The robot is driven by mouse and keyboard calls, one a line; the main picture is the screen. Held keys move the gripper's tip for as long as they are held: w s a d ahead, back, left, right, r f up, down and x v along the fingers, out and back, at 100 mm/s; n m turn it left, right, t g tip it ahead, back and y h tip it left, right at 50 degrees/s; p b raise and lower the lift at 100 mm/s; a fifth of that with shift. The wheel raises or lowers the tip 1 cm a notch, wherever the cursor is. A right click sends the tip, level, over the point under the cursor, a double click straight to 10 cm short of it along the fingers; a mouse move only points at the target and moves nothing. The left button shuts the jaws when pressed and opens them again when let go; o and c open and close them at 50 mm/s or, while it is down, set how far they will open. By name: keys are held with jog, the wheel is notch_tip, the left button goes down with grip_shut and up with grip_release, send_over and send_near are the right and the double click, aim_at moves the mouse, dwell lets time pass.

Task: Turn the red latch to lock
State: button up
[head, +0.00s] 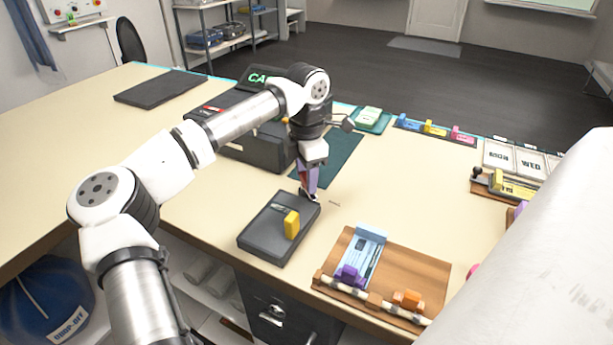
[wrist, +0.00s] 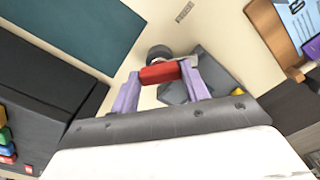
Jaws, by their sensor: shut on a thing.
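The red latch (wrist: 160,73) shows in the wrist view between the two purple fingers of my gripper (wrist: 163,84), which is shut on it. In the head view my gripper (head: 309,190) points down at the back right corner of a dark grey box (head: 262,243) with a yellow block (head: 291,225) on its top. The fingers mostly hide the latch there. The grey box also shows behind the fingers in the wrist view (wrist: 207,62). A dark round part (wrist: 158,52) sits just beyond the latch.
A black case (head: 262,150) stands behind my arm, next to a dark green mat (head: 338,160). A wooden board (head: 420,275) with a blue card and a striped rod lies to the right. Coloured blocks (head: 434,128) line the far edge. Bare table lies between the mat and the board.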

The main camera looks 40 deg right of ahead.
jog(key=m, duration=0.5)
jog(key=shift+m, duration=2.5)
jog(key=o, duration=1)
notch_tip(320, 180, up, 14)
jog(key=shift+f+b, duration=0.1)
jog(key=shift+b, duration=0.9)
